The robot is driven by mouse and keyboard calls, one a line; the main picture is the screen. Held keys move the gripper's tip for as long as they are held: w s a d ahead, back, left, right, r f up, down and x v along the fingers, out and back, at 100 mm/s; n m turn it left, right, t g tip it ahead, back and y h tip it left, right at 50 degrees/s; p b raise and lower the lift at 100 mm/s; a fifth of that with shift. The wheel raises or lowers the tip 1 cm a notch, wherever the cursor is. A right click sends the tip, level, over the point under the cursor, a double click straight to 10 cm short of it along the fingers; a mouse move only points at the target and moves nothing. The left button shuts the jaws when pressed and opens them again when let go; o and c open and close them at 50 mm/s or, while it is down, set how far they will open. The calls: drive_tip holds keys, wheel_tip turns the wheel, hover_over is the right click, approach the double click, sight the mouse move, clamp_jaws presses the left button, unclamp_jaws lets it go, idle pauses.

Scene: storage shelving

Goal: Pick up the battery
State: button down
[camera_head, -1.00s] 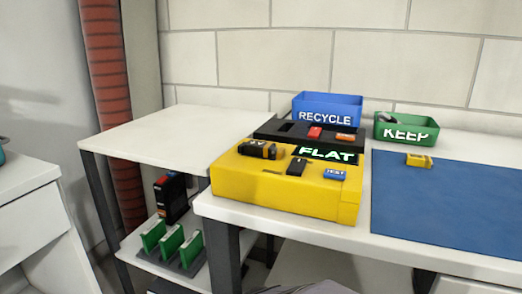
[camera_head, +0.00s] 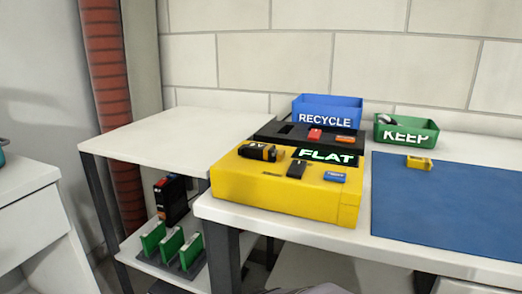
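A black-and-orange block-shaped battery (camera_head: 258,151) lies on top of the yellow tester box (camera_head: 280,195), near its back left corner. The tester's dark screen (camera_head: 326,156) reads FLAT in pale green letters. A small black part (camera_head: 297,169) and a blue button (camera_head: 334,177) are on the tester's top, to the right of the battery. My gripper is not in view, and nothing is seen touching the battery.
A blue RECYCLE bin (camera_head: 325,107) and green KEEP bin (camera_head: 407,131) stand behind. A black tray (camera_head: 272,134) holds red and orange pieces. A yellow piece (camera_head: 418,163) sits on the blue mat (camera_head: 450,205). The left shelf top (camera_head: 165,135) is clear.

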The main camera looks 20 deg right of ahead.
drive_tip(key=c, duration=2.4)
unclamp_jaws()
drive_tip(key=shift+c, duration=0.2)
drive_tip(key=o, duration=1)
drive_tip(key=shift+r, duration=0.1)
